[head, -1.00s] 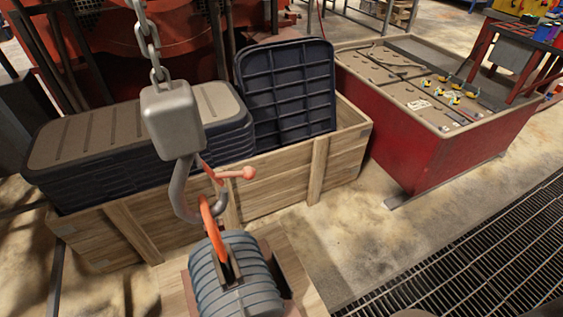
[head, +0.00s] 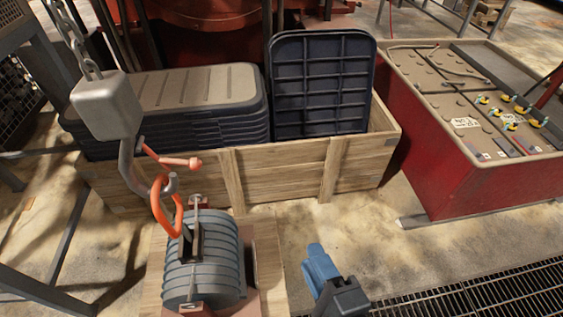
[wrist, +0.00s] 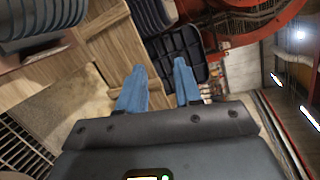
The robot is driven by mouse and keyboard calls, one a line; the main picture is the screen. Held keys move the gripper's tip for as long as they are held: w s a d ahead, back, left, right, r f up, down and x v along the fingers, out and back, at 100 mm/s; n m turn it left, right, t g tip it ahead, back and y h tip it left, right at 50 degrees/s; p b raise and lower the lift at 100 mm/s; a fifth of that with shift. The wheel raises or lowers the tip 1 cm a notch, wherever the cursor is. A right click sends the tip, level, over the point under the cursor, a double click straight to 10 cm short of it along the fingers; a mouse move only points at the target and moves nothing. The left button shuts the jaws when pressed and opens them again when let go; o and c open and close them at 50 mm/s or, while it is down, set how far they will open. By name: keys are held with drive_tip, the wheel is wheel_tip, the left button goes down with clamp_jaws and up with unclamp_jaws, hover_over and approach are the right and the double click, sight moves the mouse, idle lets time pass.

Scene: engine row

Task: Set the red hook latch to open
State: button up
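The red hook latch (head: 170,160) is a thin red lever with a round knob, set on the grey crane hook (head: 130,172) under a pale block (head: 106,104). It slants from the hook's shank across to just above the hook tip; I cannot tell whether it touches the tip. An orange ring (head: 157,212) hangs in the hook and runs down to a ribbed grey cylinder (head: 205,268). My gripper (head: 318,262) is right of and below the latch, well apart from it. In the wrist view its blue fingers (wrist: 160,88) are spread and empty; the latch is not seen there.
A wooden crate (head: 285,165) with dark trays (head: 322,85) stands behind the hook. A red bench (head: 460,165) stands at the right. A chain (head: 78,38) rises from the block. Bare floor lies between cylinder and grating (head: 480,290).

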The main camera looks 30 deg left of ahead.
drive_tip(key=w+a+r+g+y, duration=0.1)
drive_tip(key=a+r+g+y, duration=0.25)
drive_tip(key=a, duration=0.65)
drive_tip(key=g+y, duration=0.2)
drive_tip(key=g, duration=0.1)
approach(199, 168)
drive_tip(key=a, duration=0.4)
drive_tip(key=shift+m, duration=0.3)
drive_tip(key=a, duration=0.2)
drive_tip(key=w+a, duration=0.1)
drive_tip(key=a, duration=0.1)
drive_tip(key=w+a, duration=0.1)
drive_tip(key=a, duration=0.2)
drive_tip(key=shift+b, duration=0.3)
drive_tip(key=shift+c, duration=0.3)
clamp_jaws()
